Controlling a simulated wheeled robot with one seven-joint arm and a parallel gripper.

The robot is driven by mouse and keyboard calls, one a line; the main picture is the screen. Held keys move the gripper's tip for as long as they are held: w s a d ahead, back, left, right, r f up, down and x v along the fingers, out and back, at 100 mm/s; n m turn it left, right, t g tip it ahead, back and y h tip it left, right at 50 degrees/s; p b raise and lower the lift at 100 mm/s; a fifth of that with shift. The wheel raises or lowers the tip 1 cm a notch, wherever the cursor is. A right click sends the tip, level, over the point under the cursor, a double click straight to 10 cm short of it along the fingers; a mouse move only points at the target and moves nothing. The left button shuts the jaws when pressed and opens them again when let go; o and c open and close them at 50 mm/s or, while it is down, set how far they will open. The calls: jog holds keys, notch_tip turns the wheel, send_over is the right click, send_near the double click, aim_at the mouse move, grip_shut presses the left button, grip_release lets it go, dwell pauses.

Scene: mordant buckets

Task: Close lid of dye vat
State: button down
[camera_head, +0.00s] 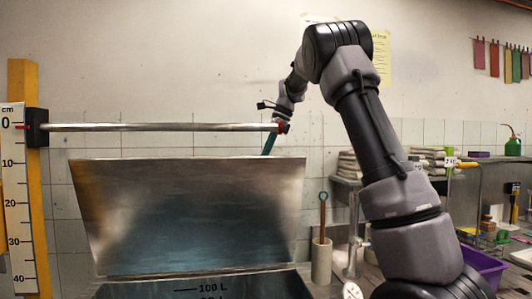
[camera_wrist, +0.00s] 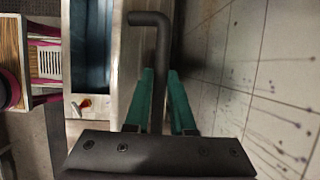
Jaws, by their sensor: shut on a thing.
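The dye vat (camera_head: 150,290) stands low in the head view, with a "100 L" mark on its inner wall. Its metal lid (camera_head: 190,215) stands raised, leaning back a little. In the wrist view the vat's bluish inside (camera_wrist: 90,40) shows at upper left. My gripper (camera_head: 268,145), with teal fingers, is at the lid's upper right, by the end of a horizontal bar. In the wrist view my gripper (camera_wrist: 161,75) is shut on a dark bent handle (camera_wrist: 150,18), which runs between the fingers. Where the handle joins the lid is hidden.
A horizontal metal bar (camera_head: 150,127) runs above the lid from a post with a centimetre scale (camera_head: 18,200). A tiled wall (camera_wrist: 265,70) is close on the right in the wrist view. A shelf with stacked cloths (camera_head: 348,165) and a purple crate (camera_head: 485,265) stand at right.

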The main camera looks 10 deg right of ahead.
jog(key=s, duration=0.2)
jog(key=s+f, duration=0.1)
jog(key=s, duration=0.2)
jog(key=shift+s+f, duration=0.15)
jog(key=shift+s, duration=0.05)
jog(key=c, duration=0.8)
grip_release()
jog(key=shift+o, duration=0.2)
jog(key=w+v, duration=0.1)
jog(key=v, duration=0.9)
jog(key=shift+s+d+r, duration=0.25)
jog(key=shift+s+r, duration=0.1)
jog(key=shift+s, duration=0.1)
jog(key=shift+d, duration=0.1)
